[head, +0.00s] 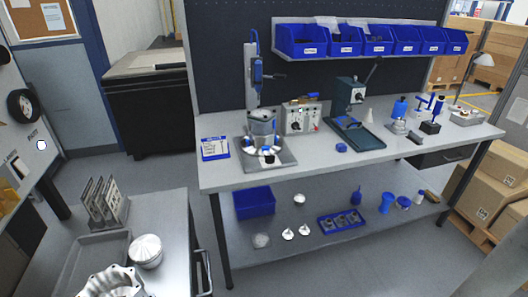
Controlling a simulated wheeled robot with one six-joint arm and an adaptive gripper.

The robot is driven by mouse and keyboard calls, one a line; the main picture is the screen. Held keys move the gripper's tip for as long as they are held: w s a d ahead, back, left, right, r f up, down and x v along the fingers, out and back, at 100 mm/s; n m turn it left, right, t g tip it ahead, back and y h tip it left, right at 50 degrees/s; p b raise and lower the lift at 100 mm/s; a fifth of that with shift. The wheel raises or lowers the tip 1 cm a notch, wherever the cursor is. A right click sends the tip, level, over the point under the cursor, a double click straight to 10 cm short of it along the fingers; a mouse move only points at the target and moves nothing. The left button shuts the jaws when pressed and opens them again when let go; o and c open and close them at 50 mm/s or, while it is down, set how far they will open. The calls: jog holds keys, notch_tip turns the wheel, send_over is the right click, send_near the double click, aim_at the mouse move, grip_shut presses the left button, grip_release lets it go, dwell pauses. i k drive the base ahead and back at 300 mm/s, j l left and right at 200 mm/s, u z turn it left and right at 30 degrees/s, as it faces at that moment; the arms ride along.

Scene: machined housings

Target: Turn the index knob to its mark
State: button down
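I cannot tell for sure which part is the index knob or where its mark is; details are too small in the head view. A grey control box (301,117) with small knobs and a red spot on its front stands on the workbench. Left of it, a grey round fixture (263,128) with blue parts sits on a square base plate (284,158), below a blue-and-grey column stand (252,75). Right of the box, a dark green press (349,96) with a lever shows a pale patch with a dark dot on its face. My gripper is out of view.
The workbench (222,182) carries a blue-headed card (215,148) and several small tools at right. Blue bins (301,41) hang above. A lower shelf (285,253) holds a blue tray and small parts. A cart (170,220) with metal parts stands front left. Floor between shows free room.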

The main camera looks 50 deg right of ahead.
aim_at(269, 160)
jog(key=z, duration=0.9)
jog(key=k+j+z, duration=0.15)
jog(key=k+j, duration=0.15)
jog(key=j, duration=0.15)
